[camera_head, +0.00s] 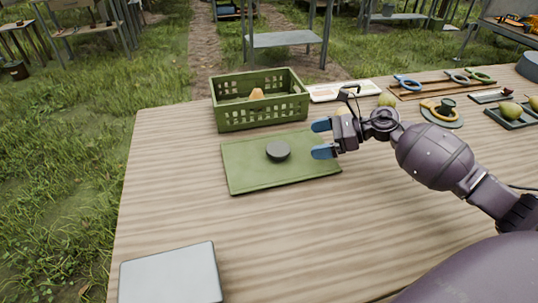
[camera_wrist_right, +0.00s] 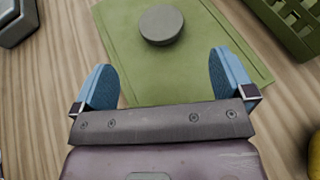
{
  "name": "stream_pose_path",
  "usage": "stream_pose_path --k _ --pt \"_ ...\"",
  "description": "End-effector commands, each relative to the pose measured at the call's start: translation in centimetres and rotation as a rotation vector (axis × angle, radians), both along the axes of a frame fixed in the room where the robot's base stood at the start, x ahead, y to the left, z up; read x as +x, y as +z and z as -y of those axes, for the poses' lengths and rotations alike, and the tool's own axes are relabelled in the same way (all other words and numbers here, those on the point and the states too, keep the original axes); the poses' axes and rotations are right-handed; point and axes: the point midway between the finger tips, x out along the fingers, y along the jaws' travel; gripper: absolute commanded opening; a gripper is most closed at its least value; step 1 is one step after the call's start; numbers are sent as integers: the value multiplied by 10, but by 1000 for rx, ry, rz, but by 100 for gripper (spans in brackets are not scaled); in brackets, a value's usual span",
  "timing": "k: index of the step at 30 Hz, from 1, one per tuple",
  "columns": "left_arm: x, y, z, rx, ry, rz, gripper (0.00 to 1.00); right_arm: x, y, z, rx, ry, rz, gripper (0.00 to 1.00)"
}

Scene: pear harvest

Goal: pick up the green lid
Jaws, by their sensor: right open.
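The green lid (camera_head: 245,175) lies flat on the wooden table, with a round dark grey knob (camera_head: 278,151) standing on its middle. In the right wrist view, the lid (camera_wrist_right: 195,85) and its knob (camera_wrist_right: 161,25) lie ahead of the fingers. My right gripper (camera_head: 321,138) is over the lid's right part, its blue fingers apart and pointing toward the knob. In the wrist view the gap between the fingers (camera_wrist_right: 163,80) is empty, and the knob is beyond the fingertips. My left gripper is not in view.
An open green crate (camera_head: 230,118) stands just behind the lid, with an orange-yellow object (camera_head: 257,94) inside. A grey box (camera_head: 172,277) is at the front left. Cutting tools lie on a wooden board (camera_head: 435,88) at the back right; pears sit in a dark tray (camera_head: 515,122). The table's front middle is clear.

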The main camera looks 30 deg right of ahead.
Motion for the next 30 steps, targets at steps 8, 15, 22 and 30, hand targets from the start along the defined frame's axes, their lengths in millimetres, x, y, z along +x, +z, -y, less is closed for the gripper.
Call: stream_pose_path --k 8,15,22,30 --pt "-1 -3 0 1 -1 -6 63 16 -14 -22 3 1 -4 100" --pt "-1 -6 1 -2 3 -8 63 30 -24 -40 1 0 -3 100" --pt "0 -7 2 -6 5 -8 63 36 -29 -48 2 0 -4 100" --pt "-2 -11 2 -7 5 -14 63 56 -44 -74 3 0 -4 100"
